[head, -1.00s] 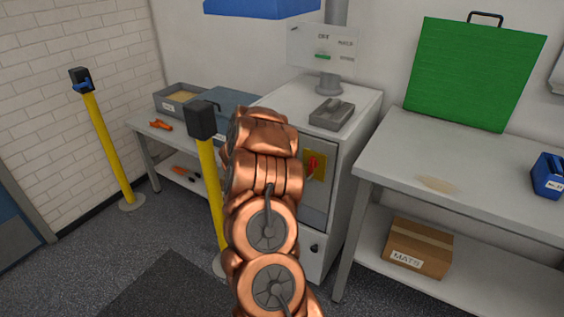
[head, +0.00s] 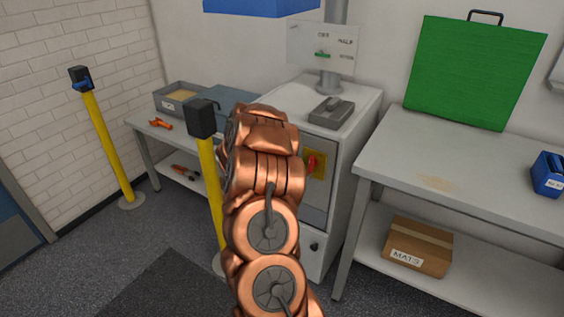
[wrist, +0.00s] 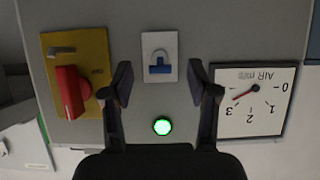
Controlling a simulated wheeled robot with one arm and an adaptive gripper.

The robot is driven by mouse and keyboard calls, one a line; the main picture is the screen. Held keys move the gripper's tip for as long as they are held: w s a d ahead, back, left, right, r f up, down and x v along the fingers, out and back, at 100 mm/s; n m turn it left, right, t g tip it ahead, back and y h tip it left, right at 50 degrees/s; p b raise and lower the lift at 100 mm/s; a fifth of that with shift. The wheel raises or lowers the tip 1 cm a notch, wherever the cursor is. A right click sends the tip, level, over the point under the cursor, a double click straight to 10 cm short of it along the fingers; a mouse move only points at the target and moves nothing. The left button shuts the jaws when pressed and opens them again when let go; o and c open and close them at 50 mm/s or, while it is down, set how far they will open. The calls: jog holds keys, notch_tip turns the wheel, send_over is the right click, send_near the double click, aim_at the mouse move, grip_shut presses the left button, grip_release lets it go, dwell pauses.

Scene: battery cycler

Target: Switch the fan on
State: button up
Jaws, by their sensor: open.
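A red rotary handle (wrist: 70,92) sits on a yellow plate (wrist: 95,50) on the cabinet front, left in the wrist view. The handle also shows in the head view (head: 311,165), just right of my arm. My gripper (wrist: 160,88) is open and empty in front of the cabinet face. The handle is outside the left finger. A wall panel (head: 322,44) with OFF and HALF markings and a green bar is above the cabinet. My arm hides the gripper in the head view.
An air gauge (wrist: 253,103) is right of the fingers in the wrist view. Yellow posts (head: 107,150) stand left of the cabinet (head: 345,160). A bench (head: 460,180) with a green case (head: 475,75) is on the right. A grey tray (head: 332,112) sits on the cabinet.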

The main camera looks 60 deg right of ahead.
jog(key=v, duration=1)
jog(key=shift+a+r, duration=0.25)
jog(key=shift+a, duration=0.05)
